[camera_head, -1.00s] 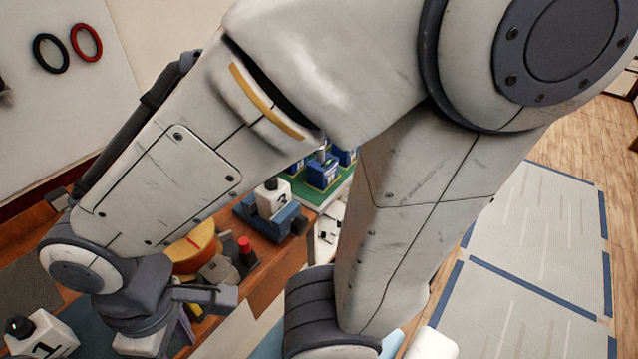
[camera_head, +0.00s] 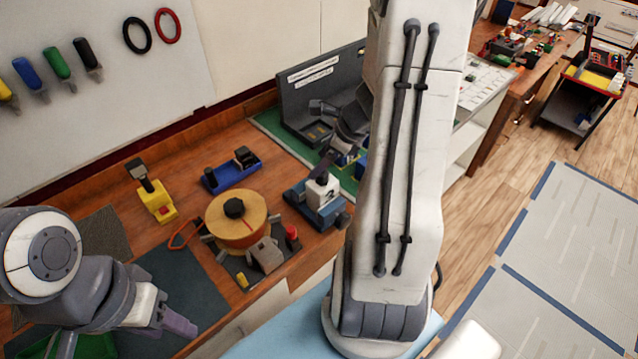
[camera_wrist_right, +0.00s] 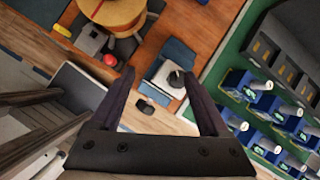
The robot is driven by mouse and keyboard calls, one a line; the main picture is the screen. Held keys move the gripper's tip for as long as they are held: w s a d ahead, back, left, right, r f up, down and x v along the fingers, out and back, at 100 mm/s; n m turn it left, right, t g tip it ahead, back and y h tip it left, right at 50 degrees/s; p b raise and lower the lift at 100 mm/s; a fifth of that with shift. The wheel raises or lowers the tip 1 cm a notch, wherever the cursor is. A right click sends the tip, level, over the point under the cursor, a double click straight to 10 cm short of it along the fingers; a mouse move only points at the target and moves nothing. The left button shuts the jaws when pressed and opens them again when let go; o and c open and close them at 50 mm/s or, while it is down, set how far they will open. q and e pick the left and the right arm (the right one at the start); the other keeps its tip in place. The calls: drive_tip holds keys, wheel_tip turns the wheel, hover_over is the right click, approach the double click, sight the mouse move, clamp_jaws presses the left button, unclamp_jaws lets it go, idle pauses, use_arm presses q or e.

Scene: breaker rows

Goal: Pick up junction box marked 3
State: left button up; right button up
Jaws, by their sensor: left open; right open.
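A white junction box (camera_head: 322,192) with a black knob sits in a blue fixture (camera_head: 310,212) at the bench's right part. Its dark digit looks like a 2, but I cannot read it surely. No box clearly marked 3 shows. In the right wrist view, the white box (camera_wrist_right: 171,77) sits in its blue fixture (camera_wrist_right: 180,54), in line with the gap between the fingers. My right gripper (camera_head: 322,135) is open and empty above the bench near that box; its fingers also show in the right wrist view (camera_wrist_right: 160,82). My left gripper (camera_head: 172,322) is open at the lower left.
A round wooden spool (camera_head: 236,222) with a red button (camera_head: 291,232) beside it stands left of the fixture. A yellow tool (camera_head: 155,198) and a blue holder (camera_head: 232,170) lie behind. Blue breakers (camera_wrist_right: 300,128) stand in rows on a green board at right.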

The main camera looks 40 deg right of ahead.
sight(322, 192)
drive_tip(key=d+f+m, duration=0.2)
drive_tip(key=d+f+m+h, duration=0.1)
drive_tip(key=d+f, duration=0.1)
drive_tip(key=shift+w+d+f+m+t+b, duration=0.2)
drive_tip(key=shift+d+f+m+t+b, duration=0.1)
drive_tip(key=shift+d+f+m, duration=0.1)
drive_tip(key=shift+a+x, duration=0.2)
drive_tip(key=shift+x, duration=1.25)
drive_tip(key=shift+a+x, duration=0.2)
drive_tip(key=shift+x, duration=1.2)
drive_tip(key=shift+r, duration=0.15)
drive_tip(key=shift+c, duration=0.3)
clamp_jaws()
drive_tip(key=shift+w, duration=0.1)
